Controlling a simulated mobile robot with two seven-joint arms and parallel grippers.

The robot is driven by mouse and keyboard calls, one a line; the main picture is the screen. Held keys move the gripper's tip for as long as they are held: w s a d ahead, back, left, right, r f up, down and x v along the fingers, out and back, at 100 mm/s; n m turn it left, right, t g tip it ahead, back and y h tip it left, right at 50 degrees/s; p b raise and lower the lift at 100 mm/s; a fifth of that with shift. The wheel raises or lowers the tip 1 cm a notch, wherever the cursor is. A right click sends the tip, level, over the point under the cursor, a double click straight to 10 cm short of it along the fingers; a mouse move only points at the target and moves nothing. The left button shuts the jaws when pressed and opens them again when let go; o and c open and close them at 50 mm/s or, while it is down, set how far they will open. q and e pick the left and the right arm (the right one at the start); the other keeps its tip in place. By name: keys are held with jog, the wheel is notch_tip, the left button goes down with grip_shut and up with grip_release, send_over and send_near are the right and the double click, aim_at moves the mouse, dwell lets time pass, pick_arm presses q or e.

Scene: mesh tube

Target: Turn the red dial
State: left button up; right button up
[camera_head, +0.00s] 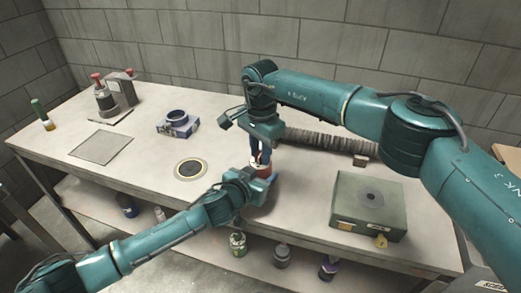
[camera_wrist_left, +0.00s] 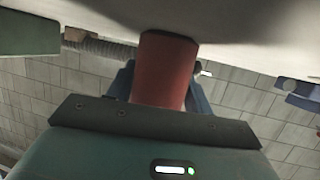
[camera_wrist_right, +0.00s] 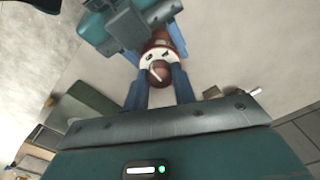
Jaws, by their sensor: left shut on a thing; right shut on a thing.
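A red cylindrical body (camera_head: 264,172) with a white top stands near the front middle of the table. In the right wrist view the white top face (camera_wrist_right: 149,54) has dark marks and a brownish-red dial (camera_wrist_right: 160,73) with a pale line. My right gripper (camera_head: 258,161) points down from above and is shut on the dial, its blue fingers on both sides. My left gripper (camera_wrist_left: 161,85) comes in from the front and is shut on the red body, which shows between its fingers in the left wrist view (camera_wrist_left: 165,68). The head view hides much of the body.
A green-grey box (camera_head: 367,204) stands right of the grippers, with a ribbed hose (camera_head: 325,140) behind.

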aim_at(260, 154)
pick_arm(q)
jog(key=shift+f, duration=0.1)
pick_arm(e)
jog(key=shift+n, duration=0.3)
jog(key=o, duration=1)
notch_tip(260, 154, up, 12)
dwell(0.4)
pick_arm(q)
jog(key=o, duration=1.1)
jog(key=shift+o, duration=0.2)
